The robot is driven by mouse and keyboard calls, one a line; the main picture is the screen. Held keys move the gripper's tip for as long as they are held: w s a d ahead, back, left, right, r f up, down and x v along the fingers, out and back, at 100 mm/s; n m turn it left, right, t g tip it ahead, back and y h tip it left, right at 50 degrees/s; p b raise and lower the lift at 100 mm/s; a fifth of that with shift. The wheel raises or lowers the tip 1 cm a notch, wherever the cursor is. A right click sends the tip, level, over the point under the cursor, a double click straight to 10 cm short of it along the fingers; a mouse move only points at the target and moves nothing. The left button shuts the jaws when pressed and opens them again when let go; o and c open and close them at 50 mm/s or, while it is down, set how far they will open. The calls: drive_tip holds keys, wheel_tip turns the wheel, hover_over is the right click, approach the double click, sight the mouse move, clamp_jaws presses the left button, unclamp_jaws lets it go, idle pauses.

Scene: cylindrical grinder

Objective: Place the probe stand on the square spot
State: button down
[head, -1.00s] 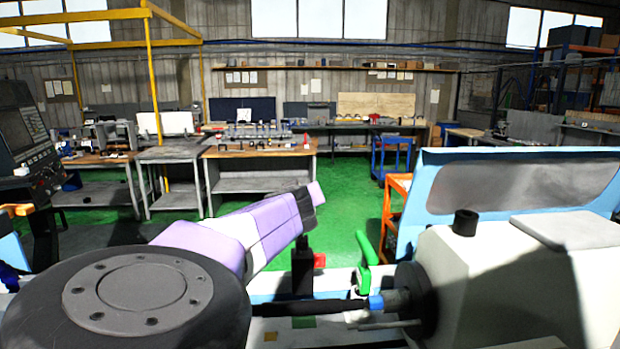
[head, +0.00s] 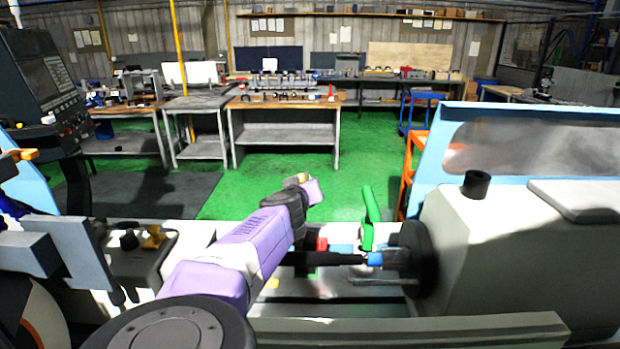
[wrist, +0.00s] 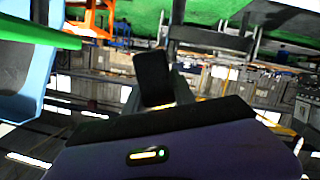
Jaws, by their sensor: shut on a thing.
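My gripper (wrist: 157,90) shows in the wrist view with its grey fingers shut on a dark block (wrist: 152,76), which I take to be the probe stand. Only one dark face of it shows, and its lower end cannot be made out. In the head view my wrist and arm hide the fingers and the held thing, above the far side of the machine bed. A small yellow patch (head: 272,284) lies on the bed below my arm. I cannot tell whether it is the square spot.
A dark shaft (head: 335,259) lies along the grinder, with a red part (head: 322,243) and a green handle (head: 370,217) near it. The white headstock (head: 510,245) stands right. A control panel (head: 45,90) stands left.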

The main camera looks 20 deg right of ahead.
drive_tip(key=shift+d+r, duration=0.1)
drive_tip(key=shift+r, duration=0.1)
drive_tip(key=c, duration=1.5)
unclamp_jaws()
drive_tip(key=shift+f, duration=0.35)
drive_tip(key=o, duration=0.5)
drive_tip(key=shift+c, duration=0.2)
